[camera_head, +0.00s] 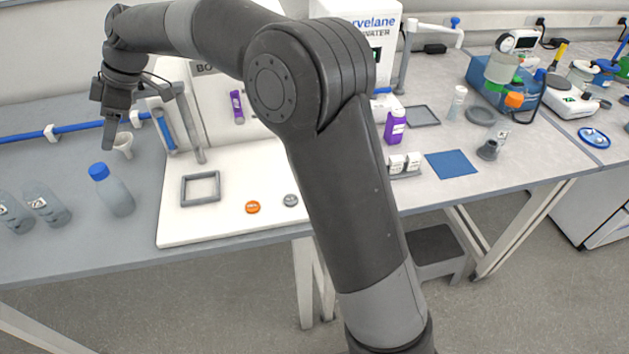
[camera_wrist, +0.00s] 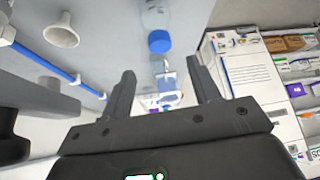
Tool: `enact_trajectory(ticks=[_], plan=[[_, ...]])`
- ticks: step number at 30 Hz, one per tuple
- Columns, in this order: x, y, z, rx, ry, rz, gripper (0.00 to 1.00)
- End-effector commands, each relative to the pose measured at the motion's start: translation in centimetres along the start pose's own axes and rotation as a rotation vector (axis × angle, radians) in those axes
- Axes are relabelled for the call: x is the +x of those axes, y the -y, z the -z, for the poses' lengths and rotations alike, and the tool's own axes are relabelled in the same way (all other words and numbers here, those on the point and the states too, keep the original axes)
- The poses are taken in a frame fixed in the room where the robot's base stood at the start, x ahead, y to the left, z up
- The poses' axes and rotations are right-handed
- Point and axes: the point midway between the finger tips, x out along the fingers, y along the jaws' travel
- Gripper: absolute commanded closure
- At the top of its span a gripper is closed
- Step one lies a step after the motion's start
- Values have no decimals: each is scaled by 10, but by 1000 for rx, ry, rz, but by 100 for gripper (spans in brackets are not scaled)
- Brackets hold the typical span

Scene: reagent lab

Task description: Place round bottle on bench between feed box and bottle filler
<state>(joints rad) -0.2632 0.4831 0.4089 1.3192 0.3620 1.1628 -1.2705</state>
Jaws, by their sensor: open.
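A clear round bottle with a blue cap (camera_head: 117,198) stands on the left bench, left of the white machine. A blue-capped bottle (camera_wrist: 158,42) also shows beyond my fingertips in the wrist view. The bottle filler seems to be the white machine lettered "BO" (camera_head: 215,88), partly hidden by my arm; its white base (camera_head: 228,218) carries a square grey frame. I cannot make out the feed box for sure. My gripper (camera_head: 110,138) is open and empty above the bench, behind and above the round bottle. Its two fingers (camera_wrist: 160,78) are apart in the wrist view.
Orange (camera_head: 253,207) and grey (camera_head: 290,200) caps lie on the base. Bare bench (camera_head: 85,252) shows in front.

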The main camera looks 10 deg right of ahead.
Motion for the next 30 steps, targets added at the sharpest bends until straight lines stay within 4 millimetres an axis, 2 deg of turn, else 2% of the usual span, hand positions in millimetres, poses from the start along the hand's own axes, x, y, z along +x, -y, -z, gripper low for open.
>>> enact_trajectory(ticks=[5, 14, 21, 27, 30], plan=[[-36, 21, -26, 126, 73, -78, 44], [-114, 90, -106, 499, 199, -300, 44], [-161, 160, -174, 811, 228, -491, 44], [-184, 228, -228, 1070, 204, -648, 44], [-188, 262, -254, 1197, 175, -722, 44]])
